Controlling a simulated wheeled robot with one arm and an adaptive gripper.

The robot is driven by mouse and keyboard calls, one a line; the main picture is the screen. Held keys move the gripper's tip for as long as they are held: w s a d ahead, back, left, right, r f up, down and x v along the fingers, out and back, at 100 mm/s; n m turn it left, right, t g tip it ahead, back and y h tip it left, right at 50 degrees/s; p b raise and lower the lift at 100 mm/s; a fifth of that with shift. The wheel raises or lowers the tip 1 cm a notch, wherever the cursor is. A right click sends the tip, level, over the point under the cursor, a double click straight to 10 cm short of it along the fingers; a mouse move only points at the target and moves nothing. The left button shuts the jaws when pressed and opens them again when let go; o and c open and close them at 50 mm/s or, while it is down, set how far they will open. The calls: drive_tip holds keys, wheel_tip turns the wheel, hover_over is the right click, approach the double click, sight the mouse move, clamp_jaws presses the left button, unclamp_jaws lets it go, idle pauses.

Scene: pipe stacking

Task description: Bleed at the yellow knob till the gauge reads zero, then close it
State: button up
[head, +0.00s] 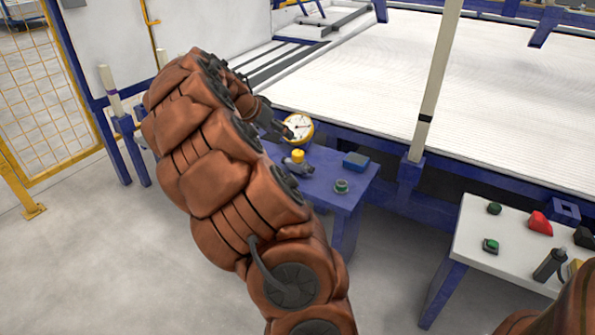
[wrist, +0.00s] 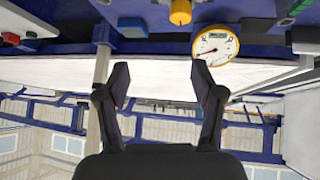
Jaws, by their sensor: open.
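The yellow knob (head: 298,155) sits on a grey fitting on the blue bench. It also shows at the top edge of the wrist view (wrist: 180,12). The gauge (head: 300,127) has a yellow rim and white face and stands just behind the knob. In the wrist view the gauge (wrist: 215,46) is near the right fingertip, its needle slanting across the face; the figures are too small to read. My gripper (wrist: 160,76) is open and empty, with both fingers apart from the knob. In the head view my arm hides part of the gripper beside the gauge.
A blue box (head: 356,160) and a small green-topped part (head: 342,187) sit on the bench, right of the knob. A white table (head: 490,250) at the right holds green buttons, a red piece (head: 540,223) and a dark bottle (head: 549,265). A pale post (head: 436,85) rises behind the bench.

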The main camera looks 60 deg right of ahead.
drive_tip(key=m+b, duration=0.2)
drive_tip(key=b, duration=0.2)
approach(298, 152)
wheel_tip(298, 152, down, 2)
drive_tip(key=d, duration=0.1)
drive_tip(key=shift+h, duration=0.3)
drive_tip(key=shift+b+x, duration=1.05)
drive_tip(key=shift+x, duration=2.9)
drive_tip(key=shift+s, duration=0.2)
